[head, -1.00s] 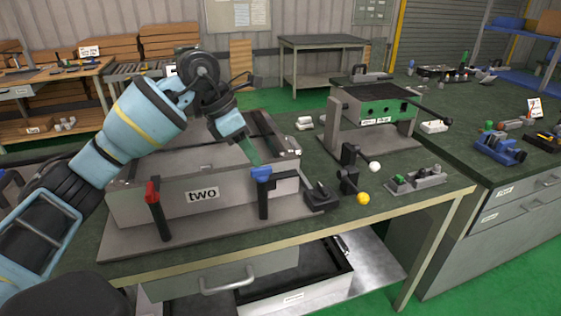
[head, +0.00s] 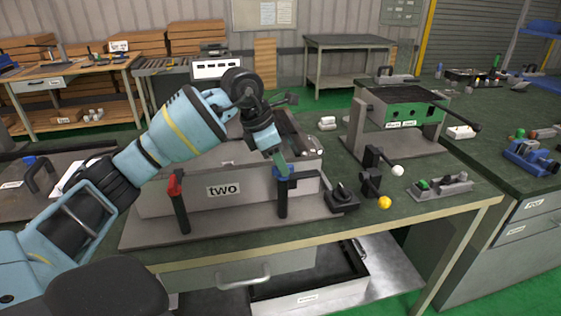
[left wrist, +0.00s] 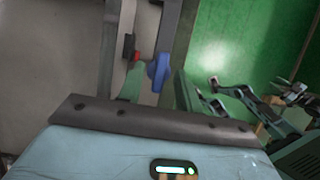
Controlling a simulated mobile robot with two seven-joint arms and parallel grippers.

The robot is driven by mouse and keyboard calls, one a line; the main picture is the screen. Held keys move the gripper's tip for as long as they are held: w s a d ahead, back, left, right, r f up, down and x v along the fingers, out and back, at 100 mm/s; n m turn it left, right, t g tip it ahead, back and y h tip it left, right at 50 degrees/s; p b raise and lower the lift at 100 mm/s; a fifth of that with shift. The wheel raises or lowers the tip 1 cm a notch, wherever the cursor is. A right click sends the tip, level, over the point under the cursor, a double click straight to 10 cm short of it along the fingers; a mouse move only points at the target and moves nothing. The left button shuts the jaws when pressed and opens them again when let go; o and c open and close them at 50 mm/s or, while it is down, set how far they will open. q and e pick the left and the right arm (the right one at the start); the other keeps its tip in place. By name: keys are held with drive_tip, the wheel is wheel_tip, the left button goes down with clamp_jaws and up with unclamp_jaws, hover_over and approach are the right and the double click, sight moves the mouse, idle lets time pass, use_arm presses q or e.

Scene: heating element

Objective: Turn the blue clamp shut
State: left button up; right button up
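The blue clamp (head: 285,172) has a blue top on a dark upright post at the front right of the grey box marked "two" (head: 240,203). My left gripper (head: 279,164) points down at the blue top, very close to it. In the left wrist view the blue clamp (left wrist: 158,72) shows between the two green fingers of the left gripper (left wrist: 158,88), which stand apart. I cannot tell whether a finger touches it. The red clamp (head: 175,187) stands at the box's front left, and its red part (left wrist: 137,56) shows small in the wrist view. My right gripper is out of view.
Right of the box are a dark block (head: 342,197), a lever stand with a white knob (head: 397,170) and a yellow knob (head: 384,202). A green-panelled unit (head: 405,112) stands behind them. The bench's front edge runs just before the box's base plate.

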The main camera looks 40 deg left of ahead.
use_arm(q)
drive_tip(key=shift+f, duration=0.25)
clamp_jaws()
drive_tip(key=shift+d, duration=0.1)
